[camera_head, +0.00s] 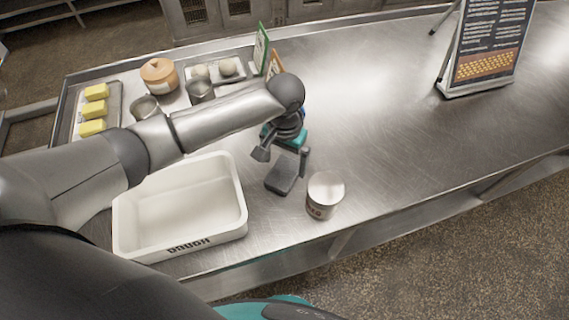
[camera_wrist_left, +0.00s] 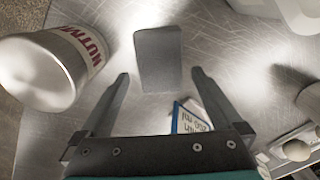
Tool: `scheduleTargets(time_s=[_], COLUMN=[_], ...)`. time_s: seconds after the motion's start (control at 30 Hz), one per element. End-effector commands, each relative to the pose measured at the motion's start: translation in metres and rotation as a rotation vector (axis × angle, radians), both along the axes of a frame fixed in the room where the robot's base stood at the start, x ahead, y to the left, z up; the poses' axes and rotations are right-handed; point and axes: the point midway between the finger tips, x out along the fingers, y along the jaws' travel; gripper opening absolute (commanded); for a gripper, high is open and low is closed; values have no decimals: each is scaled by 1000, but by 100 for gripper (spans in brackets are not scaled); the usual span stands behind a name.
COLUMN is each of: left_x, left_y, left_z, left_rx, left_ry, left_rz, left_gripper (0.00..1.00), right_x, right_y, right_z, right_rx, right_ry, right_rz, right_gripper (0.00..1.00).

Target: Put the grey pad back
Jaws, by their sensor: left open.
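The grey pad (camera_head: 283,181) lies on the steel counter between the white dough bin and the nutmeg tin. In the left wrist view the pad (camera_wrist_left: 158,58) is a plain grey rectangle just beyond the fingertips, centred between them. My left gripper (camera_head: 283,158) points down at the pad from above, its fingers spread apart with nothing between them. The left wrist view shows the same open fingers (camera_wrist_left: 160,76). I cannot tell how high the fingertips are above the pad. My right gripper is not in view.
A white dough bin (camera_head: 240,207) stands left of the pad, and a nutmeg tin (camera_head: 326,190) close on its right. A menu board (camera_head: 487,45) stands at right; the counter's middle is clear.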

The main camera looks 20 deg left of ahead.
Motion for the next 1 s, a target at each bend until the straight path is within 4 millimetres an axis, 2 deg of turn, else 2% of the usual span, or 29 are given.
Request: scheduleTargets(time_s=[0.03, 0.2, 0.4, 0.6, 1.0], left_x=[1, 1, 1, 0, -1], left_y=[0, 0, 0, 0, -1], left_z=[14, 51, 82, 94, 93], left_rx=[-2, -2, -2, 0, -3], left_ry=[-5, -5, -3, -1, 0], left_rz=[0, -1, 0, 1, -3], left_gripper=[100, 100, 100, 100, 100], right_x=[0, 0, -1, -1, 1], right_y=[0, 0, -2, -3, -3], right_z=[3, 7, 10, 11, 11], right_rx=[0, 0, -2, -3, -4], right_ry=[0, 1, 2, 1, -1], right_rz=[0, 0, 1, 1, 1], right_gripper=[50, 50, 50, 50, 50])
